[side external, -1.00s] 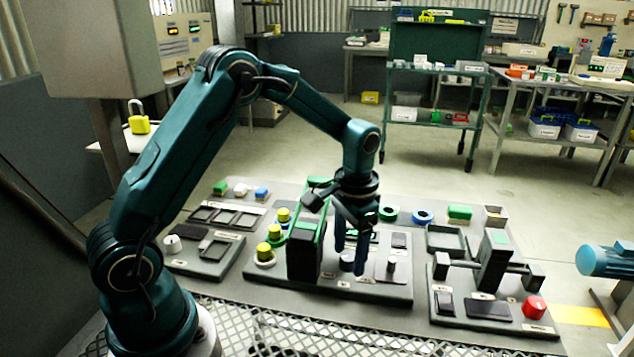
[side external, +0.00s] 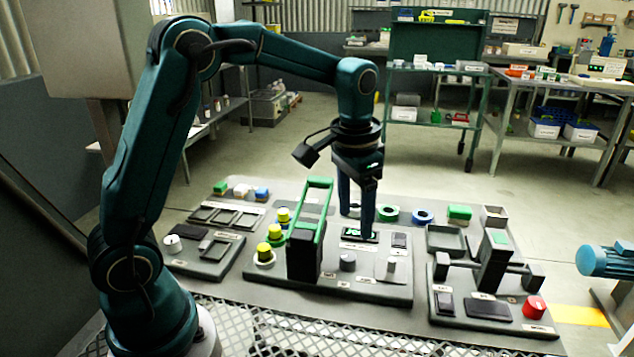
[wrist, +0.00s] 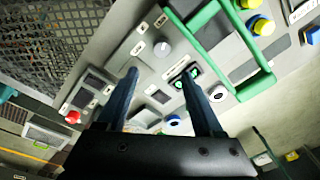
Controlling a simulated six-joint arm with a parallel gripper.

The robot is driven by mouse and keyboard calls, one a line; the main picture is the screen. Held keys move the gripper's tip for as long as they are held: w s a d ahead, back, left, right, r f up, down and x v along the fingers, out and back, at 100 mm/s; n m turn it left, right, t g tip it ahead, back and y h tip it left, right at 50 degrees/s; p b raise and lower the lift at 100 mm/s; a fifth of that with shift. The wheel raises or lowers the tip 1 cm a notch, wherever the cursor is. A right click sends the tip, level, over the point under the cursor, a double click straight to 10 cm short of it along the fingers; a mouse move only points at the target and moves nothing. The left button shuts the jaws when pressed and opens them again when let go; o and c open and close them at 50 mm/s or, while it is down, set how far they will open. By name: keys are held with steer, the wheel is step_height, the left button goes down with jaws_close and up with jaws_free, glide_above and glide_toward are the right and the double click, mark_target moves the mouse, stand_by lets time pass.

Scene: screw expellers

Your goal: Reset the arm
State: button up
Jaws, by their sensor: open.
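My gripper (side external: 356,211) hangs from the raised teal arm above the middle panel of the workbench. Its two fingers are apart with nothing between them. In the wrist view the open fingers (wrist: 158,85) reach out over the panels. Below it, the middle panel carries a black block with a green handle (side external: 319,186), a lit green display (side external: 360,235) and a grey knob (side external: 347,261). The green handle also shows in the wrist view (wrist: 240,40). One finger partly overlaps the view of the display; I cannot tell the exact gap.
Yellow-topped buttons (side external: 264,250) stand left of the green handle. The right panel has a red knob (side external: 534,306) and a black press-like block (side external: 494,262). Green and blue rings (side external: 422,216) lie behind. Open air surrounds my gripper above the panels.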

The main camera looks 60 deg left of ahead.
steer(key=s+d+r+t, duration=0.3)
steer(key=s+r, duration=0.5)
steer(key=s+f+n+t, duration=0.1)
steer(key=s+f, duration=0.3)
steer(key=s, duration=0.4)
steer(key=shift+s+d+h, duration=0.15)
steer(key=shift+d+h, duration=0.15)
steer(key=shift+d, duration=0.15)
steer(key=shift+f, duration=0.1)
